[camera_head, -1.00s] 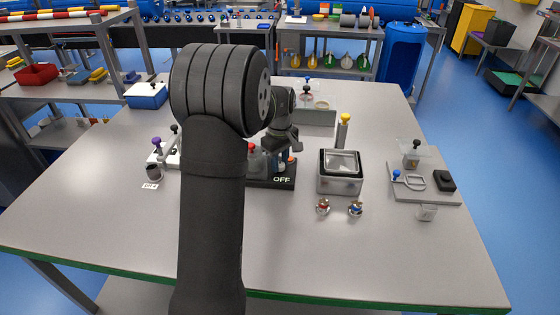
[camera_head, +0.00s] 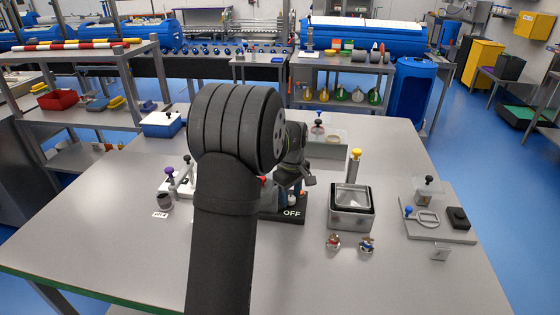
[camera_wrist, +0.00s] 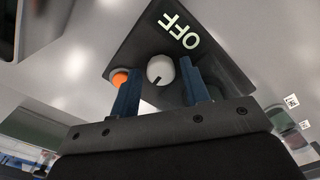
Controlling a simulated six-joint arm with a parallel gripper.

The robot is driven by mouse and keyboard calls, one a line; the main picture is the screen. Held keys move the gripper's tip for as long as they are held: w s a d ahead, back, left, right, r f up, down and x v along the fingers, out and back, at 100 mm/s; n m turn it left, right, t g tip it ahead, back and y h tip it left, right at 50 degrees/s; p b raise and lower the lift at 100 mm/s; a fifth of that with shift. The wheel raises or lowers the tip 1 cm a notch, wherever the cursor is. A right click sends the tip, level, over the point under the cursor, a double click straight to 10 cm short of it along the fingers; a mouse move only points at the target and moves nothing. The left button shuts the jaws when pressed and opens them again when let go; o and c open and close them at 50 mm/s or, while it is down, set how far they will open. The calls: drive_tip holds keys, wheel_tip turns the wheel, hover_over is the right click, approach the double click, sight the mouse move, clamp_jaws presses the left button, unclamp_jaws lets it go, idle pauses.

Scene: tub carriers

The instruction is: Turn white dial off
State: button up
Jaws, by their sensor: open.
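In the wrist view, the white round dial (camera_wrist: 160,69) sits on a black panel (camera_wrist: 143,45) marked OFF in white. A dark mark on the dial's face lies on the side away from the OFF lettering. My gripper (camera_wrist: 161,75) is open, its two blue fingers on either side of the dial. A gap shows between the dial and the right finger; contact is unclear. An orange button (camera_wrist: 120,78) is beside the left finger. In the head view, the panel (camera_head: 291,214) stands on the table, its dial mostly hidden by my arm and gripper.
A grey board (camera_head: 440,232) with fittings lies at the right. A purple-knobbed fixture (camera_head: 170,172) is at the left. The table's front is clear.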

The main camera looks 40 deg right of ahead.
sight(291, 197)
drive_tip(key=n, duration=0.5)
drive_tip(key=shift+a, duration=0.1)
drive_tip(key=n, duration=0.6)
drive_tip(key=shift+r+n, duration=0.3)
drive_tip(key=shift+r, duration=0.1)
wheel_tip(291, 197, up, 17)
drive_tip(key=w+a+r+m+h, duration=0.1)
drive_tip(key=w+a+m+h, duration=0.1)
drive_tip(key=m, duration=0.9)
drive_tip(key=w+a+r+m+g+h, duration=0.1)
drive_tip(key=w+a+r+m+h, duration=0.1)
drive_tip(key=m, duration=0.9)
drive_tip(key=shift+w+a, duration=0.2)
